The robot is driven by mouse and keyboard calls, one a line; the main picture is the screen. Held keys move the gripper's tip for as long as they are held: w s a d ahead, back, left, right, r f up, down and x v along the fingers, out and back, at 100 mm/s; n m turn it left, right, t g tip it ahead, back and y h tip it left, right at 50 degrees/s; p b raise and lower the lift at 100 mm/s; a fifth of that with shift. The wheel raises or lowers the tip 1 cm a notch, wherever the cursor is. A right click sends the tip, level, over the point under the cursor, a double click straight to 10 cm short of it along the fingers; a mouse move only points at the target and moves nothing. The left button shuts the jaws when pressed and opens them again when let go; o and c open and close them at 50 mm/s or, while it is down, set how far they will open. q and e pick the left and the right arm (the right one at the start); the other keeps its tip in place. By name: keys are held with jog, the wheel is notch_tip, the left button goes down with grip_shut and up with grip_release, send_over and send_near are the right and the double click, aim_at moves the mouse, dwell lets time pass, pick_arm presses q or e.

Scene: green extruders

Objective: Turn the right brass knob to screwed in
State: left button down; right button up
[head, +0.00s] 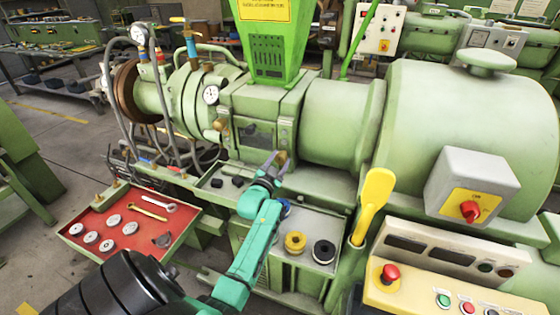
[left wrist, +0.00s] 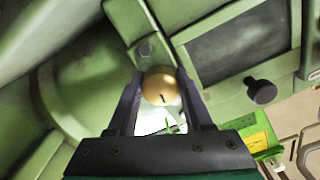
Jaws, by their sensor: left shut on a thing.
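The right brass knob (left wrist: 160,85) is a round, golden knob with a short dark mark on its face. It sits on the green machine's front, beside a dark panel. My left gripper (left wrist: 160,95) has one dark finger on each side of the knob and is shut on it. In the head view my left gripper (head: 277,161) is at the front of the green extruder (head: 262,105), and its fingers largely hide the knob. My right gripper is in neither view.
A red tray (head: 85,219) with round discs and wrenches stands at the left. A dark knob (left wrist: 262,91) sticks out near the gripper.

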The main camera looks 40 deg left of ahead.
pick_arm(q)
jog(key=m+b, duration=0.1)
jog(key=m, duration=0.3)
jog(key=shift+f, duration=0.1)
jog(key=m+b, duration=0.2)
jog(key=m, duration=0.3)
jog(key=shift+a+m+b, duration=0.1)
jog(key=shift+m+b, duration=0.2)
jog(key=shift+m, duration=0.1)
jog(key=m+b, duration=0.2)
jog(key=m, duration=0.2)
jog(key=shift+m, duration=0.3)
jog(key=m+b, duration=0.1)
jog(key=m, duration=0.3)
jog(key=shift+m, duration=0.3)
jog(key=m, duration=0.3)
jog(key=shift+r+m+b, duration=0.25)
jog(key=shift+m+b, duration=0.05)
jog(key=shift+b, duration=0.05)
jog(key=m, duration=0.3)
jog(key=shift+m, duration=0.3)
jog(key=m, duration=0.2)
jog(key=m+p, duration=0.1)
jog(key=m, duration=0.1)
jog(key=shift+d+r, duration=0.15)
jog(key=shift+d, duration=0.05)
jog(key=shift+m+p, duration=0.7)
jog(key=shift+m, duration=1.3)
